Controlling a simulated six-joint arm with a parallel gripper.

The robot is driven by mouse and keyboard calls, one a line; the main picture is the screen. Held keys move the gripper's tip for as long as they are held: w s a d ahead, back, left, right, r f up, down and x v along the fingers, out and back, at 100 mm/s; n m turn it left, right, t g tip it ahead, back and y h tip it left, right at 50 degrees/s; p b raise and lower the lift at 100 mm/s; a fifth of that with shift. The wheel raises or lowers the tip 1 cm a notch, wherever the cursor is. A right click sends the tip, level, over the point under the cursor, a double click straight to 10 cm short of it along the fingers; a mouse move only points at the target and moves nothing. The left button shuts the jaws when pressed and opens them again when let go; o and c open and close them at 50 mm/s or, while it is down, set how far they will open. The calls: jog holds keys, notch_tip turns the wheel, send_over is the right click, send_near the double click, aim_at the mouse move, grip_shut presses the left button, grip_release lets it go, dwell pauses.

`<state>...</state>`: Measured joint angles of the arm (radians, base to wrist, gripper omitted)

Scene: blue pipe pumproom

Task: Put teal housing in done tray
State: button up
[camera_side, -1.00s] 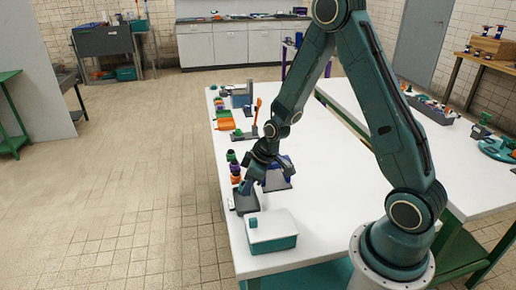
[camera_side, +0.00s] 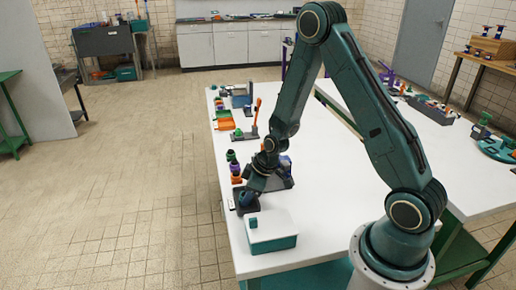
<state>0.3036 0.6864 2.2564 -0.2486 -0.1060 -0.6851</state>
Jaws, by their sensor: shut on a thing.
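My gripper (camera_side: 247,197) points down at the near left part of the white table, low over a small dark tray or fixture (camera_side: 240,209). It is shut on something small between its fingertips. The fingers and the small scale hide its shape and colour, so I cannot tell whether it is the teal housing. I also cannot tell whether it touches the dark surface. I cannot identify the done tray for certain.
A teal box with a white lid (camera_side: 272,232) and a small teal block (camera_side: 253,222) stands just in front of the gripper. Several coloured parts (camera_side: 234,168) line the left edge. An orange-handled tool (camera_side: 256,112) stands behind. The table's middle is clear.

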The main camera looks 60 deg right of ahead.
jog(key=shift+f, duration=0.15)
jog(key=o, duration=1.2)
jog(key=shift+v, duration=6.15)
